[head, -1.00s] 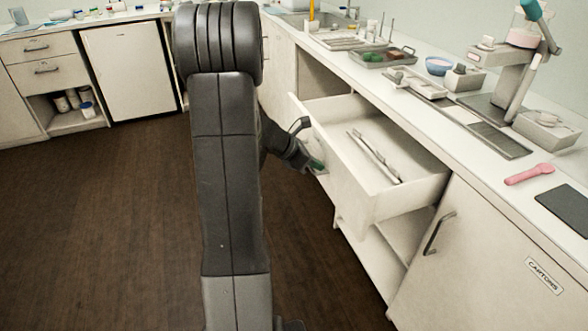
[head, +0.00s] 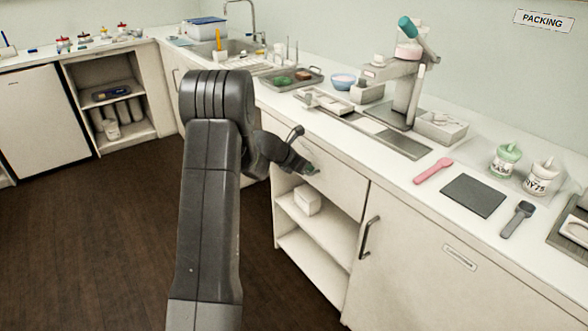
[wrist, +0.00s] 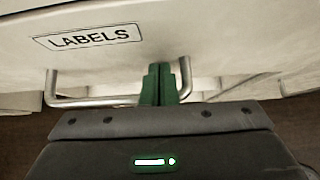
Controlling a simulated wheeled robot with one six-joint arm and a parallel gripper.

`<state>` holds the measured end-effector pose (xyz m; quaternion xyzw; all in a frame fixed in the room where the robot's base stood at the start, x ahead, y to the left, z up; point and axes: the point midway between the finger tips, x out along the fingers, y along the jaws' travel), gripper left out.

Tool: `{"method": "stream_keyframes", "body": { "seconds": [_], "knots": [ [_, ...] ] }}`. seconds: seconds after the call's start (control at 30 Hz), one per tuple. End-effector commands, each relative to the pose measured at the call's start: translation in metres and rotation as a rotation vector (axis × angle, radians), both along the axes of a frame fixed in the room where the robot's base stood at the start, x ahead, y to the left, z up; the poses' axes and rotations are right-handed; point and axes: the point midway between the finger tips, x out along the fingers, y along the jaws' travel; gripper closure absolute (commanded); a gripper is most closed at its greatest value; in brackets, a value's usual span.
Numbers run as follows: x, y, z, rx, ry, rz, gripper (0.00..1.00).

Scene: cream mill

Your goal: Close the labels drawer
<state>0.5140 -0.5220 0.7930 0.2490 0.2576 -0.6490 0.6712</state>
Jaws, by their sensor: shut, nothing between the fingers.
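The labels drawer (head: 338,187) is under the counter in the head view, and its front looks flush with the cabinet. My arm hides its left part. In the wrist view the drawer front (wrist: 215,35) fills the top, with the LABELS plate (wrist: 88,38) and a metal bar handle (wrist: 95,102) below it. My gripper (wrist: 159,70) has its green fingers together, empty, with the tips at or very near the drawer front, beside the handle bar. In the head view my gripper (head: 312,170) is at the drawer front.
Below the drawer is an open shelf with a white box (head: 307,200). A cupboard door with a handle (head: 369,237) is to the right. The counter above holds a pink scoop (head: 433,171) and a dark mat (head: 472,196). The dark floor (head: 95,240) at left is clear.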

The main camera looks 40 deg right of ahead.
Motion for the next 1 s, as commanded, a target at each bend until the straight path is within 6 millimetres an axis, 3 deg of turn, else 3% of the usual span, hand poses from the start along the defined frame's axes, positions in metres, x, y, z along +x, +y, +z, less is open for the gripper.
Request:
{"method": "stream_keyframes", "body": {
  "seconds": [0.2, 0.67, 0.83, 1.0],
  "knots": [
    [0.001, -0.014, 0.000, 0.000, -0.001, 0.001, 1.00],
    [0.001, -0.017, 0.003, -0.006, -0.004, 0.001, 1.00],
    [0.005, -0.009, 0.016, -0.008, -0.004, 0.002, 1.00],
    [0.012, 0.016, 0.037, -0.004, -0.002, 0.004, 1.00]
  ]
}}
